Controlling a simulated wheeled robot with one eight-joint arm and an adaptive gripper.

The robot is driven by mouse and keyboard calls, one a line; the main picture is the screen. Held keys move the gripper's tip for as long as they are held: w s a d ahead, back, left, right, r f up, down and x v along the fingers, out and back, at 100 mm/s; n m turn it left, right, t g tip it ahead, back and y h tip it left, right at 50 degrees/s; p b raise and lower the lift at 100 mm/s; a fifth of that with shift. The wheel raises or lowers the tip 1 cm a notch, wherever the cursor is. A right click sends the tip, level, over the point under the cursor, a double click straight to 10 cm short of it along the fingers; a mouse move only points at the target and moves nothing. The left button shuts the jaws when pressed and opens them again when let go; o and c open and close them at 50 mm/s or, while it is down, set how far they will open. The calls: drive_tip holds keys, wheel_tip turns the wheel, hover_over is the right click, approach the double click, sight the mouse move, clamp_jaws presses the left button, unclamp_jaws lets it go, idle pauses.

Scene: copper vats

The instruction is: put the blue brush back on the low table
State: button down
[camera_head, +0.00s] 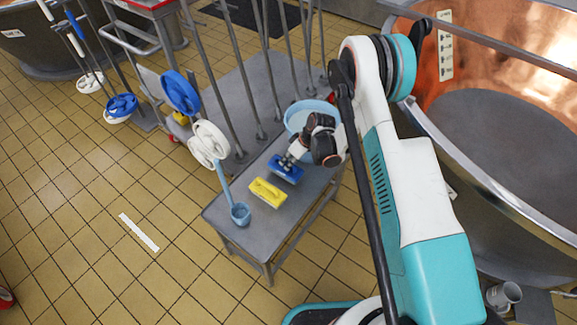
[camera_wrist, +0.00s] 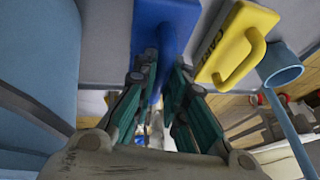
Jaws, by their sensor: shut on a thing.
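The blue brush (camera_head: 285,168) is at the low grey table (camera_head: 232,223), between a yellow brush (camera_head: 268,192) and a light-blue bowl (camera_head: 304,113). My gripper (camera_head: 286,160) is above it, with its fingers shut on its handle. In the wrist view, the blue brush (camera_wrist: 165,22) lies between the fingers of my gripper (camera_wrist: 165,95), and its flat body is against or very close to the grey top. I cannot tell whether it rests on the table.
The yellow brush also shows in the wrist view (camera_wrist: 232,42). A light-blue long-handled scoop (camera_head: 240,213) stands at the table's near-left end. Several upright poles rise behind the table. A large copper vat (camera_head: 500,130) stands at the right. Bare tabletop shows around the yellow brush.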

drive_tip(key=shift+f, duration=1.05)
drive_tip(key=shift+f, duration=0.15)
drive_tip(key=c, duration=1.6)
unclamp_jaws()
drive_tip(key=shift+c, duration=0.2)
